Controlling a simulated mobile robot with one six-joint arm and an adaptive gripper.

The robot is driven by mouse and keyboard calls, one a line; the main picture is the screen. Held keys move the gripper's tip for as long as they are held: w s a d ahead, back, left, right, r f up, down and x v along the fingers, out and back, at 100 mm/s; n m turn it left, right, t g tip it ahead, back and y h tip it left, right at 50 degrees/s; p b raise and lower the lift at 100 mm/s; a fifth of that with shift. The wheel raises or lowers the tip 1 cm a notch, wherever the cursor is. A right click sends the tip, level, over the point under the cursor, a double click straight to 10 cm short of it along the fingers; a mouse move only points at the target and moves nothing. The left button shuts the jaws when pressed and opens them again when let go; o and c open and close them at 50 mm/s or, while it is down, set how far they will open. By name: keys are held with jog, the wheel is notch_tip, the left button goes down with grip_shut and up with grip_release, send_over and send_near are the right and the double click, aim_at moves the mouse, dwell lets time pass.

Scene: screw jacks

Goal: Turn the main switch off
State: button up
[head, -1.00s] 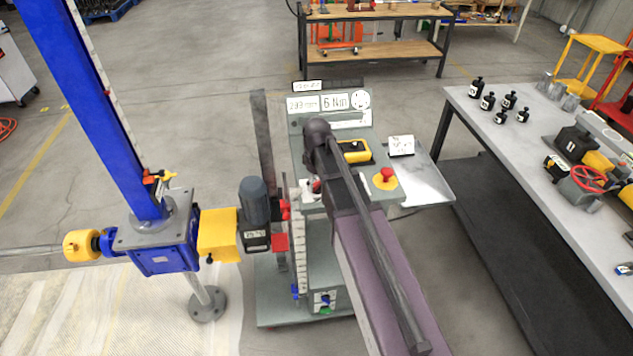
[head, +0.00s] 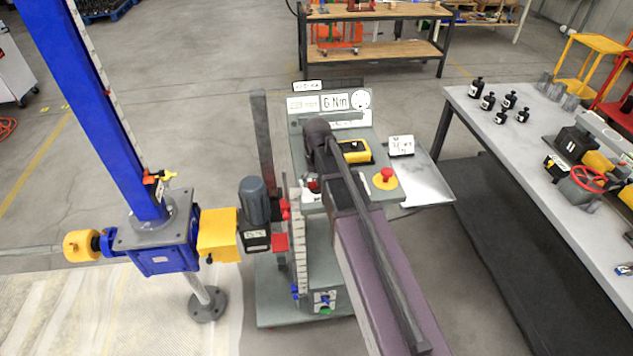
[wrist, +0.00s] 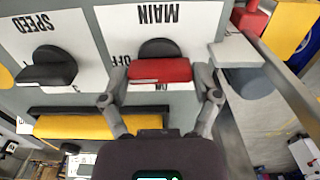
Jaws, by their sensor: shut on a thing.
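The main switch (wrist: 160,70) has a red grip on a black round base, on a white plate marked MAIN, which appears upside down in the wrist view. OFF shows at the left of the base and ON just below the red grip. My gripper (wrist: 160,92) has one finger at each end of the red grip and is shut on it. The grip lies level across the wrist picture. In the head view my arm covers most of the switch area on the grey control panel (head: 338,187), and my fingertips cannot be made out.
A black speed knob (wrist: 48,68) sits beside the main switch, with a yellow and black part (wrist: 85,125) below it. A red mushroom button (head: 387,174) is on the panel. The blue screw jack column (head: 95,100) stands left, and a workbench (head: 560,190) stands right.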

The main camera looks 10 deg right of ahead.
jog(key=shift+s, duration=0.1)
dwell(0.4)
jog(key=o, duration=1)
jog(key=shift+c, duration=0.2)
jog(key=shift+n, duration=0.3)
